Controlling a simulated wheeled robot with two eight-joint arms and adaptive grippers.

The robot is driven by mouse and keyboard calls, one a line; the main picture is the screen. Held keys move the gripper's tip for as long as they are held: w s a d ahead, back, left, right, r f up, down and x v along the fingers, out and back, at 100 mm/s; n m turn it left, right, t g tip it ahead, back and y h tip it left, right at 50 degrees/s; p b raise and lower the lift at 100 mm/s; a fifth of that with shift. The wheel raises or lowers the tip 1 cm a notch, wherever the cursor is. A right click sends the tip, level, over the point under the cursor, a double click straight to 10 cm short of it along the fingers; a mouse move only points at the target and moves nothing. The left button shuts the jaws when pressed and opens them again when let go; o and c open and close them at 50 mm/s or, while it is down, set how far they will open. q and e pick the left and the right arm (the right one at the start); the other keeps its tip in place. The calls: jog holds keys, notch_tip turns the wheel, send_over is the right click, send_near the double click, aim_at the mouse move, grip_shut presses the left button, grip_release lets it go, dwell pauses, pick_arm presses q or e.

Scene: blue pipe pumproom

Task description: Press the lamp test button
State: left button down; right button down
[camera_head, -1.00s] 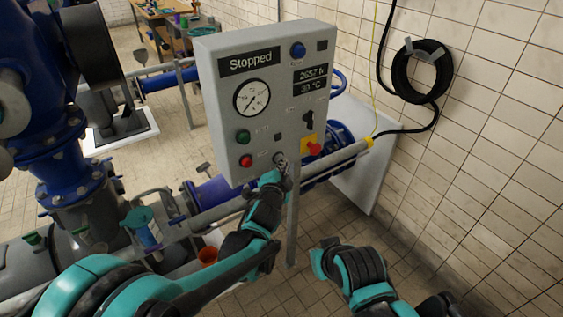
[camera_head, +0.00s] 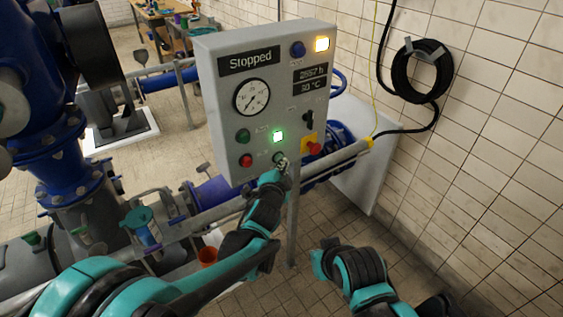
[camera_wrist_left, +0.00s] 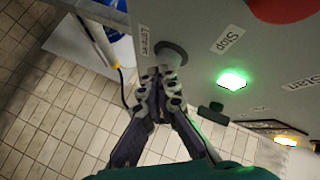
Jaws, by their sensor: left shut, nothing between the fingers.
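The lamp test button (camera_head: 278,156) is a dark grey round button low on the grey control panel (camera_head: 221,120), partly hidden by my left gripper (camera_head: 283,164). In the left wrist view the button (camera_wrist_left: 173,52) stands out beside a small label. My left gripper (camera_wrist_left: 163,72) is shut and empty, with its fingertips against or right at the button; I cannot tell how far it is pushed in. A green lamp (camera_head: 278,136) and a yellow lamp (camera_head: 322,44) on the panel are lit. My right arm shows at the lower right, but its gripper is not visible.
A red stop button (camera_head: 246,160) and a green button (camera_head: 243,136) sit left of the lamp test button. A red emergency knob (camera_head: 314,148) on yellow is close at right. A pipe (camera_head: 220,211) runs behind the panel post.

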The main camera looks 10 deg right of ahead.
pick_arm(q)
jog(key=shift+s, duration=0.1)
jog(key=s, duration=0.1)
jog(key=s+d, duration=0.1)
jog(key=s, duration=0.1)
jog(key=s+d, duration=0.1)
jog(key=s, duration=0.1)
jog(key=shift+s, duration=0.25)
dwell(0.8)
jog(key=s+a+n+g+y, duration=0.1)
jog(key=s+a+n+y, duration=0.2)
jog(key=a, duration=0.8)
jog(key=s+a+n+g+y, duration=0.15)
jog(key=a+n, duration=0.35)
jog(key=a, duration=0.6)
jog(key=s+a+f+n+g+y, duration=0.1)
jog(key=s+a+f+n+g, duration=0.1)
jog(key=s+a, duration=0.5)
jog(key=s+a+f+n+g+b, duration=0.1)
jog(key=s+a+f+n, duration=0.3)
jog(key=s, duration=0.7)
jog(key=a+n+g, duration=0.1)
jog(key=a+n, duration=0.1)
jog(key=shift+a+f+y, duration=0.2)
jog(key=shift+a+y, duration=0.15)
